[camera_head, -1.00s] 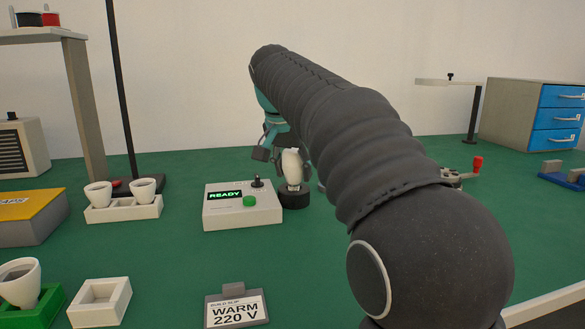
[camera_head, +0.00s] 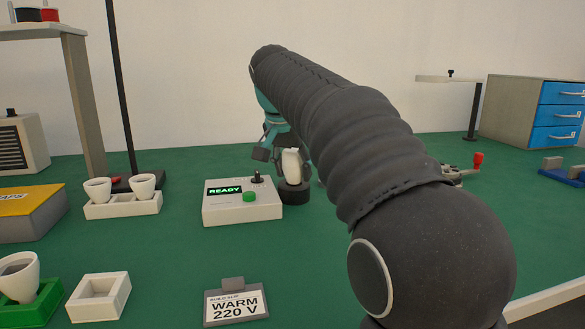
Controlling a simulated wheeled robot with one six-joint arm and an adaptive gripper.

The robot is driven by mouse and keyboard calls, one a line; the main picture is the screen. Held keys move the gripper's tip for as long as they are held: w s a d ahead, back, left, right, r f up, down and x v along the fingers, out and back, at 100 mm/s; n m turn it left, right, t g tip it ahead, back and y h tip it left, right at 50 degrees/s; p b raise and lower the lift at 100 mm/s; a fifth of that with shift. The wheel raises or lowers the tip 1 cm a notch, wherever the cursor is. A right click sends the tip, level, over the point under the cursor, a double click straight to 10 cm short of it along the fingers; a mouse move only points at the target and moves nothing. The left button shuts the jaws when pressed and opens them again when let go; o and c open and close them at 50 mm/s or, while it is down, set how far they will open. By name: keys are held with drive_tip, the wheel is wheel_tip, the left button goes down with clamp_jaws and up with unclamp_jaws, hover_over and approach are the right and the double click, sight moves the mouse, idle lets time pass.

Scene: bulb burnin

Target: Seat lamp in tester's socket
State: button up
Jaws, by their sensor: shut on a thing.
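The tester (camera_head: 242,211) is a light grey box with a lit READY display, a green button and a small black lever. Its round black socket (camera_head: 293,197) stands at the tester's right side. The white lamp (camera_head: 291,163) is upright at the socket, with its lower end at the socket's top. I cannot tell how deep it sits. My gripper (camera_head: 279,157) is shut on the lamp from above and behind. My arm hides part of the gripper and the area to the right.
A white tray (camera_head: 124,211) holds two white cups at left. A green holder (camera_head: 40,312) with a white cup, an empty white tray (camera_head: 98,301) and a WARM 220 V sign (camera_head: 235,304) are in front. A thin dark pole (camera_head: 122,95) rises behind the cups.

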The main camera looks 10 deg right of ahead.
drive_tip(key=o, duration=1.2)
drive_tip(key=v, duration=1.2)
